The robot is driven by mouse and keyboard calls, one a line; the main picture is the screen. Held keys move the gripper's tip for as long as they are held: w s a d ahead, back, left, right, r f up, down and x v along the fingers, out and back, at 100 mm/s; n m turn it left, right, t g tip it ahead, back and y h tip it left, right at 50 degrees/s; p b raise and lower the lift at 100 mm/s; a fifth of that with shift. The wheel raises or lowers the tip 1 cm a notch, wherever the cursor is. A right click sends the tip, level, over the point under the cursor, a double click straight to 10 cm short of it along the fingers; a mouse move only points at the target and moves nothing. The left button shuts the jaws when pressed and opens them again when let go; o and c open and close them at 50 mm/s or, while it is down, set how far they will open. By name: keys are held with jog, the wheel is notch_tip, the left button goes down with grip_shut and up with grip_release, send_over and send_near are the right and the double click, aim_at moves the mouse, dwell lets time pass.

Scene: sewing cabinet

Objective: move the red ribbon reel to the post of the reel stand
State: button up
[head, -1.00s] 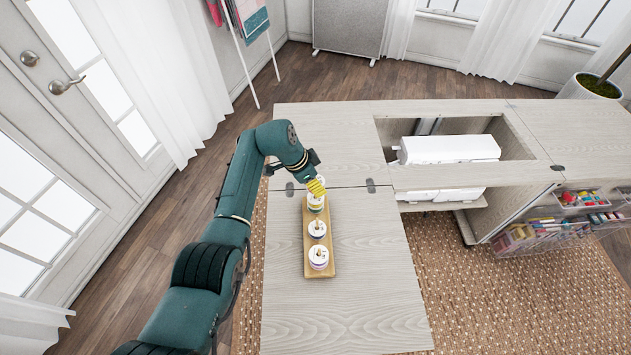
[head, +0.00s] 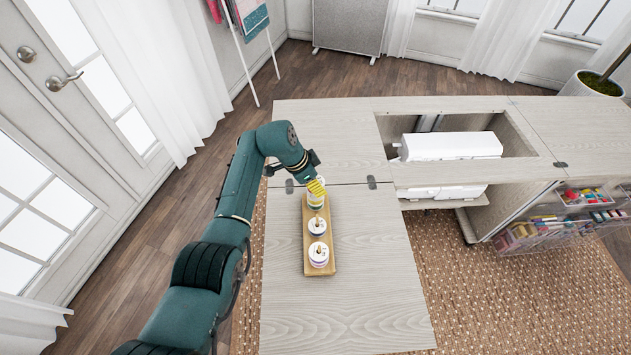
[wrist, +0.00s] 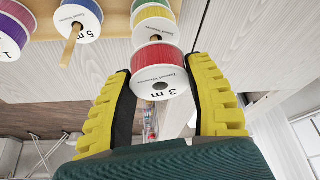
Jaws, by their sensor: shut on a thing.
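The red ribbon reel (wrist: 161,69), with white flanges marked "3 m", is between the two yellow fingers of my gripper (wrist: 163,88) in the wrist view, and the gripper is shut on it. Its dark centre hole shows. In the head view my gripper (head: 317,187) is over the far end of the reel stand (head: 331,243), a wooden board with posts, and largely hides the held reel. I cannot tell whether the held reel touches that stack.
A reel marked "5 m" (wrist: 77,16) sits around a wooden post (wrist: 70,46), with a purple reel (wrist: 13,35) beyond it. The wooden table (head: 370,290) is clear to the right of the stand. A white machine (head: 452,146) sits in the cabinet opening.

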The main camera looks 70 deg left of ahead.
jog(key=shift+f+b, duration=0.8)
jog(key=shift+f, duration=0.25)
jog(key=o, duration=1)
jog(key=v, duration=1.2)
